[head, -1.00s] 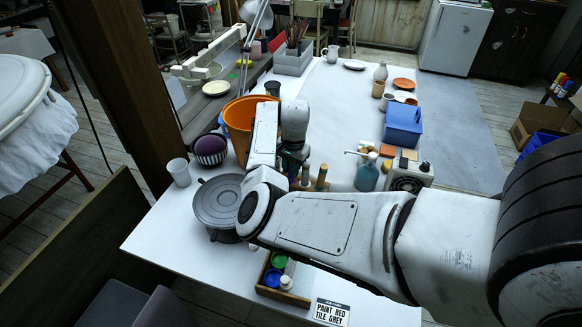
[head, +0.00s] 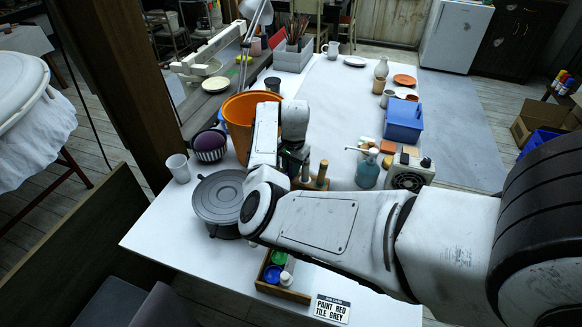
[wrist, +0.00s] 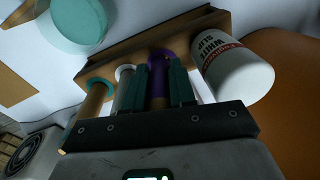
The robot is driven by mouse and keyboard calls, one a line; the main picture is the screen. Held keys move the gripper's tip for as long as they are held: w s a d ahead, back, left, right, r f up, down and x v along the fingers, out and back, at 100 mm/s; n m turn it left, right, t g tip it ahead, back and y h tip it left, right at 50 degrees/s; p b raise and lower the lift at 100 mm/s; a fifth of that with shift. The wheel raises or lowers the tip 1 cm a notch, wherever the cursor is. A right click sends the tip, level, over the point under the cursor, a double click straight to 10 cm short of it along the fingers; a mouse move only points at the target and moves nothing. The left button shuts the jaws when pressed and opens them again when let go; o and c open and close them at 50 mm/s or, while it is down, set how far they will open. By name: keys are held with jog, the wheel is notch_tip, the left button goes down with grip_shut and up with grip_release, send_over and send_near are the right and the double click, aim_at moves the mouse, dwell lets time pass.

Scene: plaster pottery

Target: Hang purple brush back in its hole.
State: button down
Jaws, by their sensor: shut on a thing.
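In the wrist view my gripper (wrist: 158,88) is shut on the purple brush (wrist: 160,58), with one teal finger on each side of its handle. The brush's purple part lies at the wooden rack (wrist: 205,27). I cannot tell whether it is seated in a hole. A teal-banded brush (wrist: 97,92) and a white-banded brush (wrist: 125,76) stand in the rack to the left of my gripper. In the head view my gripper (head: 293,162) is mostly hidden behind my arm, left of the rack's handles (head: 322,170). The purple brush is hidden there.
A white slip jar (wrist: 236,72) stands close to the right of my gripper. The table's far middle is clear.

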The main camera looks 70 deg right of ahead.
jog(key=shift+f, duration=0.15)
jog(key=c, duration=0.8)
grip_release()
jog(key=shift+c, duration=0.2)
jog(key=r, duration=0.7)
jog(key=r+b, duration=0.1)
jog(key=r, duration=0.3)
jog(key=shift+s+a, duration=0.2)
jog(key=shift+s, duration=0.15)
jog(key=shift+f, duration=0.1)
